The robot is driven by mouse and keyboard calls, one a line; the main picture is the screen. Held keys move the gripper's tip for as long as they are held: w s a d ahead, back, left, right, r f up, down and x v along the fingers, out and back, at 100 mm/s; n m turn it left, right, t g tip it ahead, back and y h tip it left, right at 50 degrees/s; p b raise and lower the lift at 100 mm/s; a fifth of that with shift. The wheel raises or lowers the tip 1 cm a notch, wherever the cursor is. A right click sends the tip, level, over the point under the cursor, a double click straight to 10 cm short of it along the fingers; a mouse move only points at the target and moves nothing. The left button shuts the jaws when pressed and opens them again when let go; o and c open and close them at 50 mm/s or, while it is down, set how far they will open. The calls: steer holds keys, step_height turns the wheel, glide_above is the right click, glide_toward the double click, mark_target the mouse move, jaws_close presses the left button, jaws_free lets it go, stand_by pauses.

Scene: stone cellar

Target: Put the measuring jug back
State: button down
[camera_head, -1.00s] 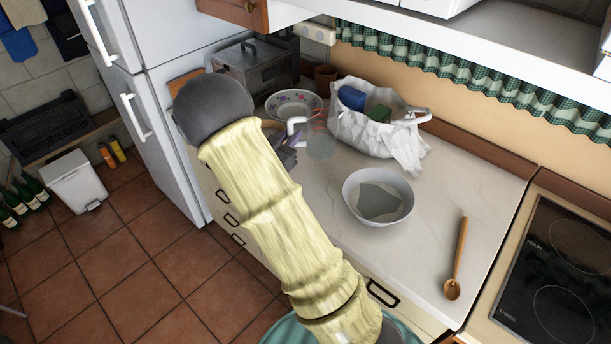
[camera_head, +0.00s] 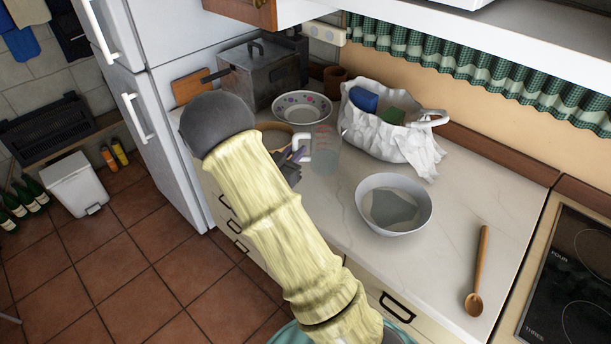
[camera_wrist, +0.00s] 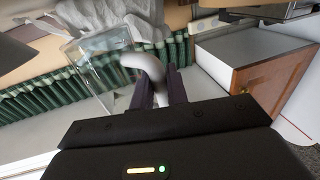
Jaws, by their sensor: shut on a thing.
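The measuring jug (camera_head: 326,153) is clear, with red marks on its side and a white handle (camera_head: 304,150). It appears upright in the head view, over the counter between the floral bowl and the grey-white bowl. I cannot tell whether its base touches the counter. My gripper (camera_head: 291,163) is partly hidden behind my arm. In the wrist view my gripper (camera_wrist: 158,88) is shut on the jug's handle (camera_wrist: 150,68), with the clear jug body (camera_wrist: 92,75) to the left of the fingers.
A floral bowl (camera_head: 302,96) and a metal box (camera_head: 255,75) stand behind. A white bag (camera_head: 385,137) holds items to the jug's right. A bowl (camera_head: 413,218) and wooden spoon (camera_head: 477,270) lie nearer the hob (camera_head: 575,285). The counter (camera_head: 450,200) has bare room between them.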

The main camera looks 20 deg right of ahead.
steer(key=shift+f, duration=1.7)
steer(key=shift+w+f, duration=0.1)
steer(key=shift+f, duration=0.35)
steer(key=shift+f+p, duration=0.45)
steer(key=shift+f, duration=1.2)
steer(key=shift+f, duration=0.1)
steer(key=shift+d+f, duration=0.1)
steer(key=c, duration=1.4)
jaws_free()
steer(key=shift+r, duration=0.2)
